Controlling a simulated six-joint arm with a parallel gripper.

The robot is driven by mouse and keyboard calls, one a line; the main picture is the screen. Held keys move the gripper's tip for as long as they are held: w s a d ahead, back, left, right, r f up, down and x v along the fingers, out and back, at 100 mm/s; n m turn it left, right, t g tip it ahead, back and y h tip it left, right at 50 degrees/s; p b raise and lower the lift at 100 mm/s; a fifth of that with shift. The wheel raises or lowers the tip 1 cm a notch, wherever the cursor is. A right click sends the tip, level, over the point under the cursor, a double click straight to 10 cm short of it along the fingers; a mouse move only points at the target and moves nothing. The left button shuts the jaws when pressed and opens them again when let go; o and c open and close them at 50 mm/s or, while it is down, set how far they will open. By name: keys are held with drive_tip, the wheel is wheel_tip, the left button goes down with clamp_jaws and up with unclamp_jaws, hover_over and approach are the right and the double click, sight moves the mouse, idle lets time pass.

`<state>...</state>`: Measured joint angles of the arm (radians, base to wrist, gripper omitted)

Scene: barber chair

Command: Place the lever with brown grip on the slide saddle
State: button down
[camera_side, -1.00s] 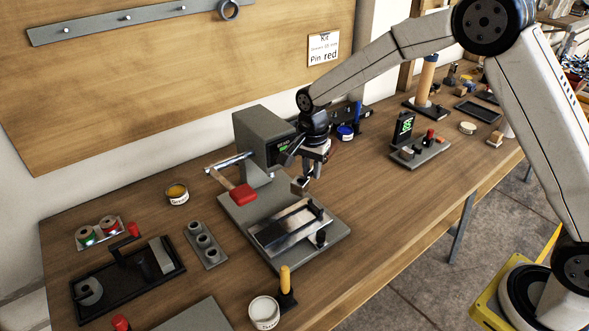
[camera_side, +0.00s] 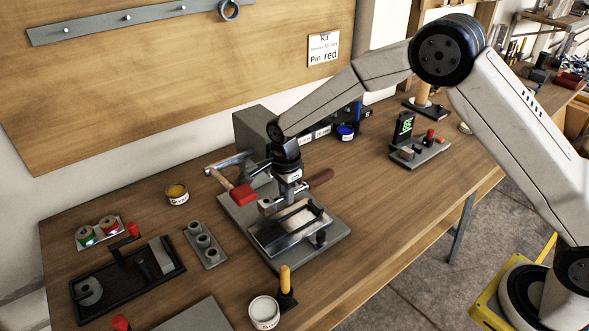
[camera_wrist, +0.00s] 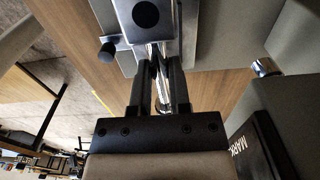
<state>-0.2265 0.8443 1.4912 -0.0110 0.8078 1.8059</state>
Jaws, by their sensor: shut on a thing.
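The lever with the brown grip shows its dark brown grip (camera_side: 320,178) in the side view, pointing out to the right of my gripper. My gripper (camera_side: 278,206) is shut on the lever's metal part, just above the back end of the slide. In the wrist view, my fingers (camera_wrist: 160,88) close around a shiny metal rod (camera_wrist: 163,100). A metal block with a round black spot (camera_wrist: 146,14), probably the saddle, is just beyond the fingertips. Whether lever and saddle touch, I cannot tell.
A yellow-handled tool (camera_side: 285,285) and a white tin (camera_side: 264,312) stand in front.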

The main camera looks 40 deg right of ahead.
sight(287, 227)
drive_tip(key=shift+f, duration=0.15)
drive_tip(key=shift+f, duration=3.95)
drive_tip(key=shift+f, duration=0.1)
drive_tip(key=c, duration=0.6)
unclamp_jaws()
drive_tip(key=shift+f, duration=0.1)
wheel_tip(287, 227, up, 12)
drive_tip(key=shift+r, duration=0.2)
